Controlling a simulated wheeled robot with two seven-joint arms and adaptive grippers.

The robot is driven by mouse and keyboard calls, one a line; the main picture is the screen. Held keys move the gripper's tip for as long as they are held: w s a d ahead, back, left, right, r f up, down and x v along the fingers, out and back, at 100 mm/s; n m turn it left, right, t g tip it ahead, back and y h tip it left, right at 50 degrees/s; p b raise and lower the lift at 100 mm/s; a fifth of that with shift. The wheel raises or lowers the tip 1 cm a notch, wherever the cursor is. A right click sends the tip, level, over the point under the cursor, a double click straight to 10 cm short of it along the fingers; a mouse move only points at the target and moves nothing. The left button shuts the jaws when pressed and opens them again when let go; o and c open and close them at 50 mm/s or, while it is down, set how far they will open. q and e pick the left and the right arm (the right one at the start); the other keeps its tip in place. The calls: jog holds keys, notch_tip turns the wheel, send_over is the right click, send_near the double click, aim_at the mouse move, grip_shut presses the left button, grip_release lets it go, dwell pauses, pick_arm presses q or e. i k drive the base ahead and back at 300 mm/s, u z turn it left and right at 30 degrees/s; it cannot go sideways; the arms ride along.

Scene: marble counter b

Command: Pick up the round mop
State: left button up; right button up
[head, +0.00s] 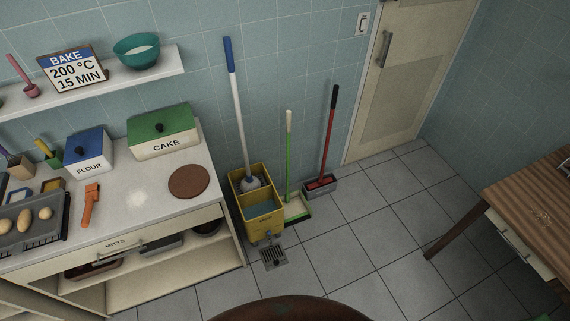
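The round mop (237,112) stands upright against the tiled wall, to the right of the counter. It has a blue grip at the top and a long white handle. The lower part of the head is hidden by the bucket's walls. Neither of my grippers shows in the head view.
A green-handled dustpan or broom (289,160) and a red-handled broom (328,140) stand right of the bucket. The marble counter (145,205) is close on its left. A wooden table (525,205) is at the right. The floor (365,220) between is clear.

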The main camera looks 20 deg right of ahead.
aim_at(249, 183)
jog(key=z, duration=0.1)
jog(key=i, duration=1.3)
jog(key=u, duration=0.85)
